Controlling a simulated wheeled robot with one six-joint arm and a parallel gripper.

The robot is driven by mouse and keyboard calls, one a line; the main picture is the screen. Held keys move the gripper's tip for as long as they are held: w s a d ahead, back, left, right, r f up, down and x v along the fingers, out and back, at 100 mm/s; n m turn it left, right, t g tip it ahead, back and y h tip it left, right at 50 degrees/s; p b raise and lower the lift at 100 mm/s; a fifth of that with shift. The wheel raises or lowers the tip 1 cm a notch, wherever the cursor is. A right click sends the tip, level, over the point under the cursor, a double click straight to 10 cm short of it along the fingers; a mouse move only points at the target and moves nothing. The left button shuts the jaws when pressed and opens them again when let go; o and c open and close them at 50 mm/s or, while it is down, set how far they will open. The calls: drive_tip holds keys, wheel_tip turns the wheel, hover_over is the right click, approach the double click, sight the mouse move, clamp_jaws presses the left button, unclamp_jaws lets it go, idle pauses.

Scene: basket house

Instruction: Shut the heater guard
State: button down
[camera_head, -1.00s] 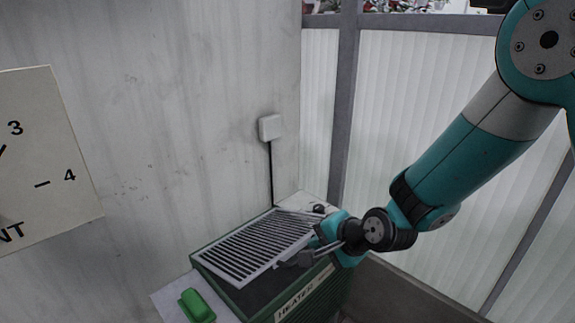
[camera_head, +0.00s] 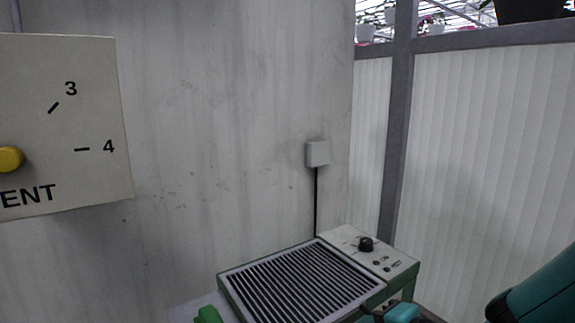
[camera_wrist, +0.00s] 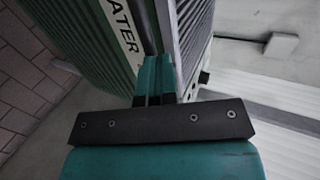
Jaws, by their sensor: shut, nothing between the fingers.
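The heater (camera_head: 405,265) is a green box with a pale control panel and a black knob. Its guard (camera_head: 300,285), a grey slatted grille in a light frame, lies about flat over the top, with the green rim showing around its far and left edges. Its near edge is cut off by the picture. My gripper (camera_head: 370,311) is at the guard's near right corner, partly out of frame. In the wrist view my gripper (camera_wrist: 155,62) is shut and empty, its tips by the guard's frame (camera_wrist: 168,25) and the labelled heater front. Whether they touch is unclear.
A green object (camera_head: 208,314) sits on a pale surface left of the heater. A wall box (camera_head: 317,153) with a black cable is behind it. A dial board (camera_head: 65,125) with a yellow knob is at left. Translucent panels stand at right.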

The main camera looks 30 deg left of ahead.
idle(0.4)
drive_tip(key=s+d+r+n+g+h+p, duration=0.3)
drive_tip(key=s+d+r+n+g+h, duration=0.3)
drive_tip(key=s+d+r+n, duration=1)
drive_tip(key=s+d+r+m+p, duration=0.1)
drive_tip(key=s+d+r+p, duration=0.1)
drive_tip(key=r+p, duration=0.7)
drive_tip(key=s+d+r+m+p, duration=0.1)
drive_tip(key=s+d+r+p, duration=0.2)
drive_tip(key=r+p, duration=0.6)
wheel_tip(320, 180, up, 2)
drive_tip(key=shift+s+r+m+h+p, duration=0.1)
drive_tip(key=shift+s+m+h+p, duration=0.2)
drive_tip(key=shift+s+m+p, duration=0.1)
